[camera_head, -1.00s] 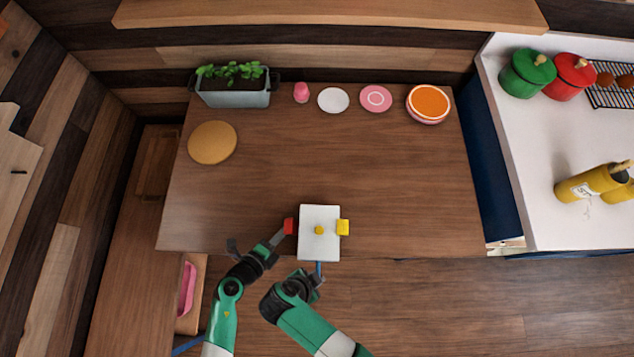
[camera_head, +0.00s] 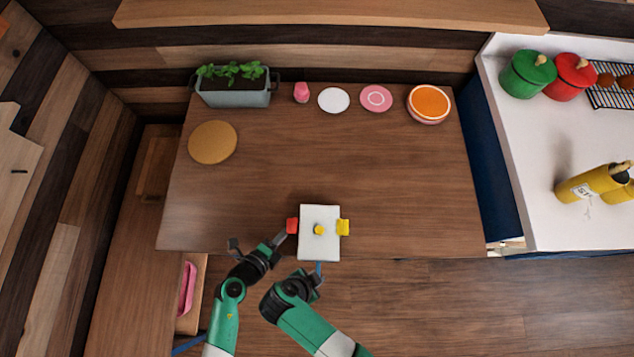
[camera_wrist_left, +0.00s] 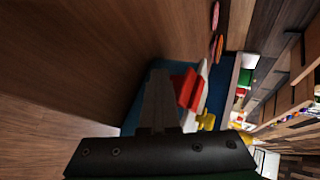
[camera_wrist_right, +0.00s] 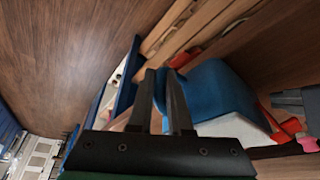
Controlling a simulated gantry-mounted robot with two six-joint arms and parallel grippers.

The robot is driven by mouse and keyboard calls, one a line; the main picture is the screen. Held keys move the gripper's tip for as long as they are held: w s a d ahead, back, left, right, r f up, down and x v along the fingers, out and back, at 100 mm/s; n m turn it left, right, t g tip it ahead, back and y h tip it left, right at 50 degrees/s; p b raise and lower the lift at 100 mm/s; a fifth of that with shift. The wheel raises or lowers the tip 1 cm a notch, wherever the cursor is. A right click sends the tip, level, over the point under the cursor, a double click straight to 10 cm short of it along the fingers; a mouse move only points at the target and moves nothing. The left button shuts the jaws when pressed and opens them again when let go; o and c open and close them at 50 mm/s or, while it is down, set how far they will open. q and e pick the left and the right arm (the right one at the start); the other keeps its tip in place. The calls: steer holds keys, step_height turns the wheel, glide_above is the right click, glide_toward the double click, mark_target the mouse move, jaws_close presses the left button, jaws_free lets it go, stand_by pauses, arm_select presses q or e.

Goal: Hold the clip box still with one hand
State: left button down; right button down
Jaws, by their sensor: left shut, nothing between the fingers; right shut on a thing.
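The clip box (camera_head: 313,247) is a white-topped box at the table's front edge, with a small yellow knob (camera_head: 319,230) on top. A red clip (camera_head: 292,226) sits on its left side and a yellow clip (camera_head: 343,228) on its right. My right gripper (camera_head: 318,271) is at the box's front side, shut on its blue part, which the right wrist view shows large (camera_wrist_right: 215,88). My left gripper (camera_head: 280,238) is shut and empty, just left of and below the red clip. The left wrist view shows its fingers (camera_wrist_left: 158,80) beside the red clip (camera_wrist_left: 187,88).
At the table's back are a planter (camera_head: 234,95), a pink cup (camera_head: 301,93), a white plate (camera_head: 333,100), a pink plate (camera_head: 376,98) and orange-topped plates (camera_head: 429,103). A round tan board (camera_head: 212,142) lies back left. The table's middle is clear.

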arm_select(q)
steer(key=shift+d+r, duration=0.15)
steer(key=shift+r, duration=0.3)
steer(key=shift+a, duration=2.05)
step_height(320, 180, up, 10)
stand_by(0.5)
arm_select(e)
steer(key=c, duration=0.8)
jaws_free()
steer(key=shift+o, duration=0.2)
